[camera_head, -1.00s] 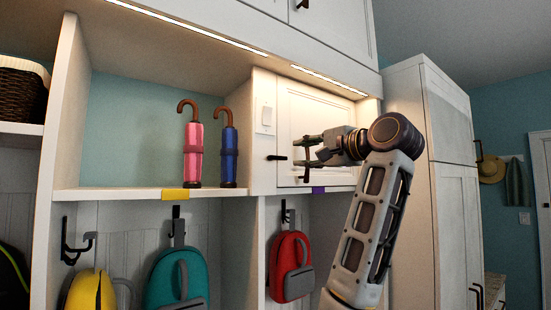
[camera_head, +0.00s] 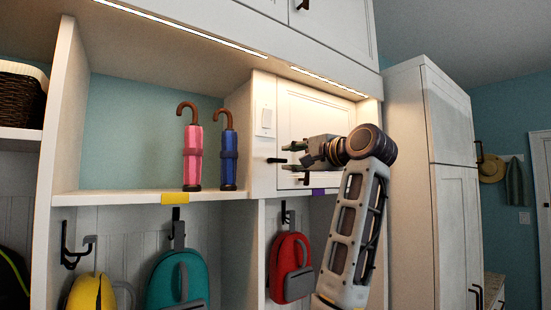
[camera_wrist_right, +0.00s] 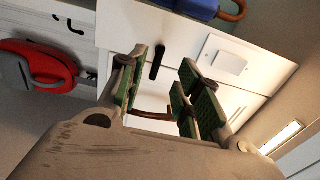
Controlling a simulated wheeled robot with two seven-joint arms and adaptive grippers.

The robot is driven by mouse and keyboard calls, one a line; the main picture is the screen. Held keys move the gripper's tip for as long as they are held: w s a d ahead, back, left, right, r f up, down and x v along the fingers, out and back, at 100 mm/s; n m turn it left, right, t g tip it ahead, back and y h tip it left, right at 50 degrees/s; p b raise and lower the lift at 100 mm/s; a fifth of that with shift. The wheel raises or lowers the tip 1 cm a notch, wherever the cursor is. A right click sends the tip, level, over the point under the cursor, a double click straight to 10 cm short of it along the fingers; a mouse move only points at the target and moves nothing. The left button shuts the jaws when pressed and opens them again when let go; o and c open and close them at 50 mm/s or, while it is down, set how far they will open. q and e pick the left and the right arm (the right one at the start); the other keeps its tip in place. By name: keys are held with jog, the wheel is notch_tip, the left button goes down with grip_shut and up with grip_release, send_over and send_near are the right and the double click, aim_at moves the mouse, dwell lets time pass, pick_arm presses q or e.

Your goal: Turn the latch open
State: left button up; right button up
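The black latch (camera_head: 275,160) lies level at the left edge of the white cabinet door (camera_head: 318,108). It also shows in the right wrist view (camera_wrist_right: 157,60), just beyond the fingertips and nearer the left finger in that picture. My right gripper (camera_head: 288,157) is in front of the door, its fingertips close to the latch's right end. In the right wrist view my right gripper (camera_wrist_right: 160,88) is open, with green-padded fingers apart and nothing gripped. A brown bar handle (camera_wrist_right: 152,114) shows between the fingers, farther back. I cannot tell whether anything touches. My left gripper is out of view.
A white switch plate (camera_head: 265,117) is above the latch. A blue umbrella (camera_head: 229,155) and a pink umbrella (camera_head: 192,155) stand on the shelf to the left. A red backpack (camera_head: 291,268) hangs below. A tall white cabinet (camera_head: 408,170) stands right of my arm.

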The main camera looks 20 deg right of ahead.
aim_at(274, 160)
jog(key=shift+p+x, duration=1.45)
jog(key=shift+x, duration=3.05)
jog(key=shift+f, duration=0.1)
grip_shut()
